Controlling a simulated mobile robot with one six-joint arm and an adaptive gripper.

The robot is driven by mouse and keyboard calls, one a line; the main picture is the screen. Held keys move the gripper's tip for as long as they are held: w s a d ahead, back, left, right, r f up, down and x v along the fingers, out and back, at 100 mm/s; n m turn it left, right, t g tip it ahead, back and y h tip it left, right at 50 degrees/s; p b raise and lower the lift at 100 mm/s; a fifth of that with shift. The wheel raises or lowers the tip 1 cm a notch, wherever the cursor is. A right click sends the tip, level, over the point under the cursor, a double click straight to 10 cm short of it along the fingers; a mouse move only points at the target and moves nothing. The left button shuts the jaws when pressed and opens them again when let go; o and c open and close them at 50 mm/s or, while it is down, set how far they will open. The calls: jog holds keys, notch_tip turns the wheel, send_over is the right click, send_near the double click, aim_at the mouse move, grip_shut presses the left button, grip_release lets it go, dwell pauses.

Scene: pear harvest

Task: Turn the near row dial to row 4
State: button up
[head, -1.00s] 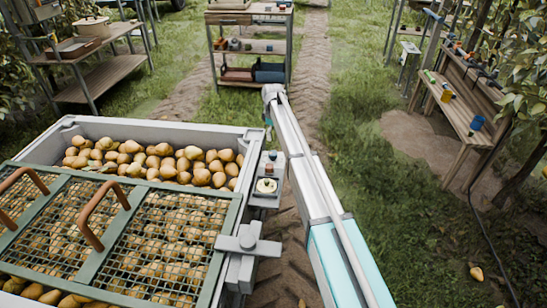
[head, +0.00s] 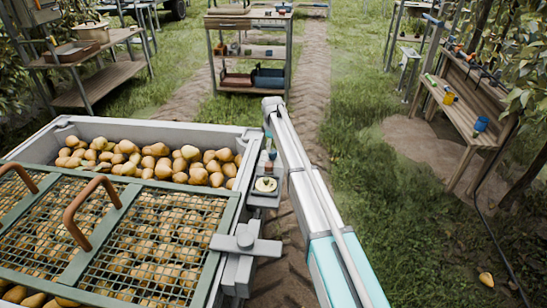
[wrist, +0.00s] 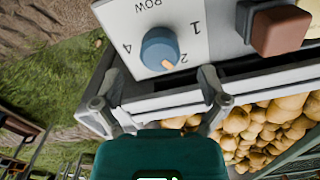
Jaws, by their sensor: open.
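The row dial (wrist: 160,49) is a round blue knob with an orange pointer mark on a white panel (wrist: 222,42) in the wrist view. ROW, 1, 2 and 4 are readable around it; no 3 shows. The pointer faces down and slightly right, nearest the 2. My gripper (wrist: 161,88) is open, its two grey fingers spread to either side below the knob in the picture, with nothing between them. I cannot tell whether it touches the panel. In the head view my gripper (head: 268,145) is over the far part of the small panel box beside the bin.
A red-brown block (wrist: 281,31) and a cream part sit right of the dial. The grey bin (head: 190,131) of pears, with a mesh lid (head: 128,192), stands left of the panel. A shelf cart (head: 249,50) stands ahead; a wooden bench (head: 470,115) is right.

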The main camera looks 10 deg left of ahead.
aim_at(273, 151)
jog(key=shift+f+b, duration=1.5)
jog(key=shift+f, duration=0.35)
jog(key=c, duration=1.1)
